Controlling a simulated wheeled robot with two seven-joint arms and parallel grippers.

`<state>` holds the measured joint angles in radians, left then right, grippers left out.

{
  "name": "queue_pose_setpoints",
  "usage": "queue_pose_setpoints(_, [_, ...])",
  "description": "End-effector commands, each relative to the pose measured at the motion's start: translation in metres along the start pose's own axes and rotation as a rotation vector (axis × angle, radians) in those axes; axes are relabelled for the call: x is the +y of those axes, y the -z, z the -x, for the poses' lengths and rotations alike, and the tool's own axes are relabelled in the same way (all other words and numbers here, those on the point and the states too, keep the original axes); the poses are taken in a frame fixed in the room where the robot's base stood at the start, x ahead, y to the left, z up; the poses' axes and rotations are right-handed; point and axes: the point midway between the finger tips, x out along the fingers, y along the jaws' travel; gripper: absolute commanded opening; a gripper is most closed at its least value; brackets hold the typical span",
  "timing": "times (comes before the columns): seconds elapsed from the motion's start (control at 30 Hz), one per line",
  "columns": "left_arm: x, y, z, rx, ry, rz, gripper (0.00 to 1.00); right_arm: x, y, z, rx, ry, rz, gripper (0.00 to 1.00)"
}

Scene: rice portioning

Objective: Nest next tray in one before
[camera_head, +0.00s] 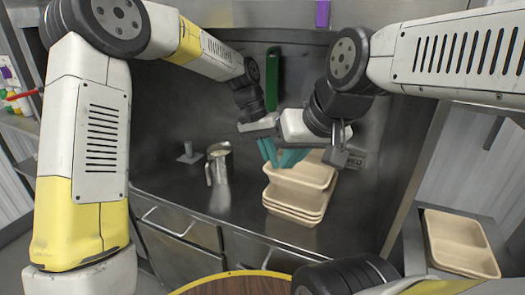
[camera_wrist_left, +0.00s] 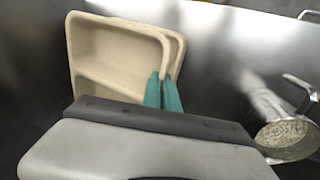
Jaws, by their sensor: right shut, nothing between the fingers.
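A stack of beige two-compartment trays (camera_head: 292,211) sits on the steel counter. A top tray (camera_head: 317,177) is over the stack, tilted and offset from it. In the left wrist view the upper tray (camera_wrist_left: 120,35) shows with another rim just behind it. Contact there is unclear.
A metal jug (camera_head: 218,165) of rice stands left of the stack; it also shows in the left wrist view (camera_wrist_left: 283,130). Another beige tray (camera_head: 460,243) lies on a side surface at right.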

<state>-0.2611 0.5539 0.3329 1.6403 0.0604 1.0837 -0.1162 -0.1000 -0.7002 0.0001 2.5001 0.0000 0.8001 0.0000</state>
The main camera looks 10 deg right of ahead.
Motion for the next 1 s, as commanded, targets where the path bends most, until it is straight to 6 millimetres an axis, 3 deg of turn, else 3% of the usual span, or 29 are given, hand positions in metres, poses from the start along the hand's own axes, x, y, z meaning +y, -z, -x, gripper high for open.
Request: queue_pose_setpoints(1.0, [-0.020, -0.001, -0.051, -0.001, 0.000, 0.000, 0.00, 0.000, 0.000, 0.000, 0.000, 0.000, 0.000, 0.00])
